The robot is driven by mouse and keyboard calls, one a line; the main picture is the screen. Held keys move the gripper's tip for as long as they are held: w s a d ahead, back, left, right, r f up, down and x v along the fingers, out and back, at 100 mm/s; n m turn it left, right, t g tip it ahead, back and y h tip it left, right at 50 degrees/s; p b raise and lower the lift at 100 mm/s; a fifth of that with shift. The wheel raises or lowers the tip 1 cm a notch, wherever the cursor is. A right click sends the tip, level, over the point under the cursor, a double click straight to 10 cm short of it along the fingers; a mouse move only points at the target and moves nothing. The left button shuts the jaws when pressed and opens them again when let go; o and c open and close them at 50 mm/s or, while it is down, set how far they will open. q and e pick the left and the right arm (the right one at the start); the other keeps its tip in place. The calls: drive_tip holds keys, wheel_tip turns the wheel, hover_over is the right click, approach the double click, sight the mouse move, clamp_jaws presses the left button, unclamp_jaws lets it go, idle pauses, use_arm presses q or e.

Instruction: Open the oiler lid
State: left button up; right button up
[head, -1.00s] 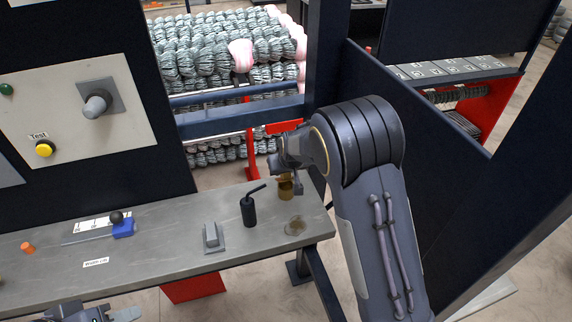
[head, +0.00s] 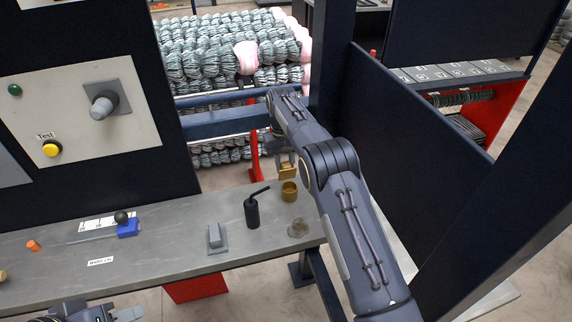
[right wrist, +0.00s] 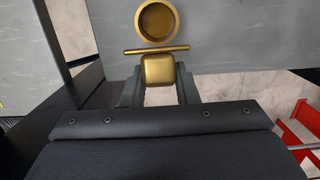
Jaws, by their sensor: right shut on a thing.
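The oiler is a small round brass cup (head: 289,191) at the bench's far edge. In the right wrist view the cup (right wrist: 157,20) shows its open round mouth, with a thin brass hinge bar (right wrist: 157,49) beside it. The brass lid (right wrist: 158,69) is swung back on the other side of that bar. My right gripper (right wrist: 160,82) is shut on the lid, beyond the bench edge in the head view, where the lid (head: 287,171) shows behind the cup. My left gripper (head: 95,314) is partly cut off at the bottom left; its fingers are unclear.
A black oil can (head: 252,210) with an angled spout stands just left of the cup. A grey switch block (head: 216,238), a blue piece (head: 127,229) with a black ball and an orange cap (head: 33,245) are farther left. A dark upright post (head: 327,60) stands close to my right arm.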

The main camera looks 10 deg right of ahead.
use_arm(q)
drive_tip(key=shift+w, duration=0.15)
use_arm(e)
drive_tip(key=shift+w+g, duration=0.2)
drive_tip(key=shift+g, duration=0.3)
drive_tip(key=shift+c, duration=0.2)
drive_tip(key=o, duration=1)
